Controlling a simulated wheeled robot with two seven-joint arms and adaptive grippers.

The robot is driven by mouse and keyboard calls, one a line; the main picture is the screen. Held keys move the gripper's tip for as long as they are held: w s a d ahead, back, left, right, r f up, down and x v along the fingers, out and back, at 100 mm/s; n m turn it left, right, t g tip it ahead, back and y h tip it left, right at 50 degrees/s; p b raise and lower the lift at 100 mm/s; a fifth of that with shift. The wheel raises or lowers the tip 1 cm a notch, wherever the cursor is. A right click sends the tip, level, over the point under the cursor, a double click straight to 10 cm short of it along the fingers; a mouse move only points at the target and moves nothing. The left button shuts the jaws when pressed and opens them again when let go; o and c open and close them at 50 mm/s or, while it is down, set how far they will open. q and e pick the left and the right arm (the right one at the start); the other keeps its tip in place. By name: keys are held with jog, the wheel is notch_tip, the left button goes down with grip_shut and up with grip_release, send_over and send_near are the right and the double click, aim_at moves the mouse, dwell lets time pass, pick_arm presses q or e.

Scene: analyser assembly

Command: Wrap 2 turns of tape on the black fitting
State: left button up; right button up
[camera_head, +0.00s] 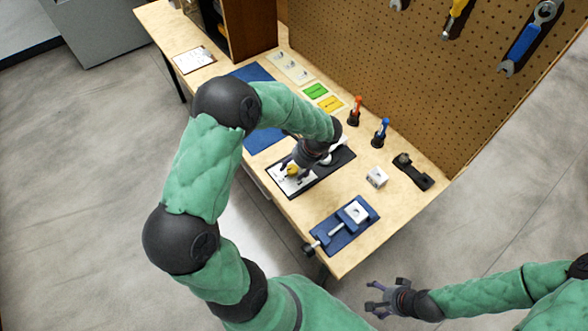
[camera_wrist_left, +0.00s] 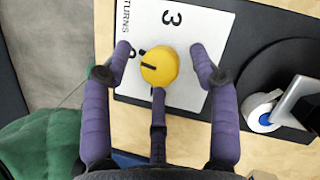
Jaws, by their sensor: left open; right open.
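A yellow knob (camera_wrist_left: 160,67) with a black pointer line sits on a white card (camera_wrist_left: 195,22) marked "TURNS", with a large 3 visible. The knob also shows in the head view (camera_head: 292,169). My left gripper (camera_wrist_left: 161,50) is open, its purple fingers spread around the knob without visibly closing on it. A white tape-like roll (camera_wrist_left: 262,110) with a blue centre stands on a dark base to the right in the wrist view. My right gripper (camera_head: 374,299) is open and empty, off the table's front right. I cannot tell which dark part is the black fitting.
Red (camera_head: 355,110) and blue (camera_head: 380,132) tools stand upright near the pegboard (camera_head: 420,70). A blue mat (camera_head: 255,75) lies farther left.

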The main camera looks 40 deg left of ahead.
pick_arm(q)
jog(key=shift+a+f, duration=0.1)
jog(key=shift+f, duration=0.2)
jog(key=c, duration=1.1)
jog(key=shift+r+n+p, duration=0.15)
jog(key=shift+n+p, duration=0.25)
jog(key=shift+n, duration=0.1)
jog(key=shift+a+n+g, duration=0.15)
jog(key=shift+n+g, duration=0.25)
jog(key=shift+n, duration=0.1)
jog(key=shift+w, duration=0.1)
